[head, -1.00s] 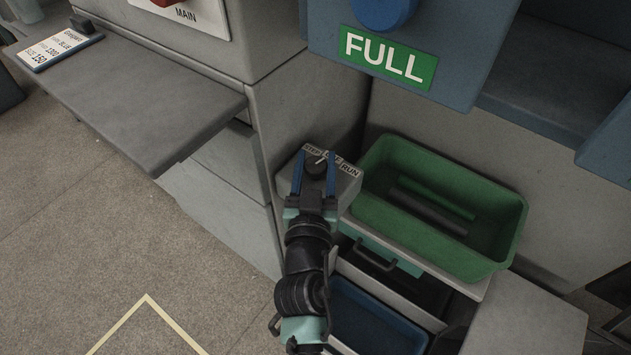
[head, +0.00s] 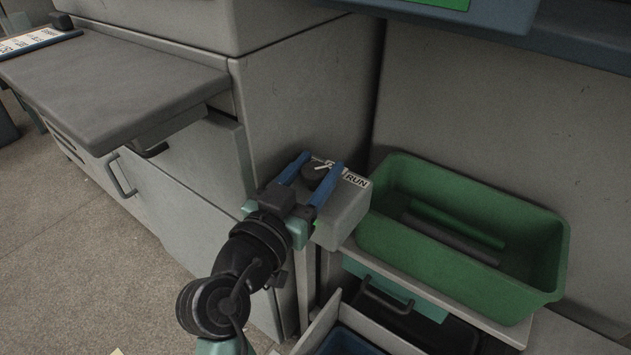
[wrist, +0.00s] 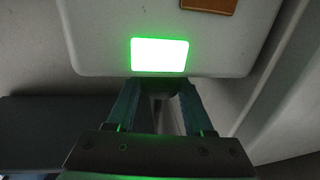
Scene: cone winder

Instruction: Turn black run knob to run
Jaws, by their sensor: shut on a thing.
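The black run knob (head: 316,172) sits on top of a small grey control box (head: 342,210). A RUN label (head: 356,181) shows at its right; the label beside it is partly covered, and the STEP label does not show. My gripper (head: 321,162) reaches in from the lower left, with one blue finger on each side of the knob, shut on it. A white mark shows near the knob's top, but I cannot tell which label it points to. In the wrist view, my gripper (wrist: 158,90) has a dark, poorly lit shape between its fingers.
A green bin (head: 545,275) with rods inside stands close to the right of the box. A grey machine cabinet (head: 300,100) and shelf (head: 110,80) stand at left. An open drawer lies below. The wrist view shows a bright green lit rectangle (wrist: 160,54) on a pale panel.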

